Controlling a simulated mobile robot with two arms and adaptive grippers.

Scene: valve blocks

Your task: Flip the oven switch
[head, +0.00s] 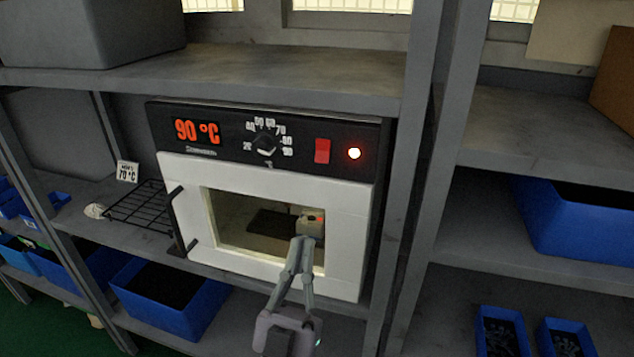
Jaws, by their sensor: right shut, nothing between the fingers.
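The oven (345,229) stands on the middle shelf, with a white door, a window and a black control panel. Its red switch (322,151) is on the panel, right of the dial (264,143). A lit round lamp (354,153) is right of the switch, and the red display (197,131) reads 90 °C. My right gripper (301,241) is shut and empty, pointing up in front of the door window, below the switch and apart from it. My left gripper is not in view.
A black handle (180,222) is on the door's left side. A wire rack (140,207) and a small 70 °C sign (127,171) are left of the oven. Grey shelf posts flank it. Blue bins (183,318) stand below and to the right.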

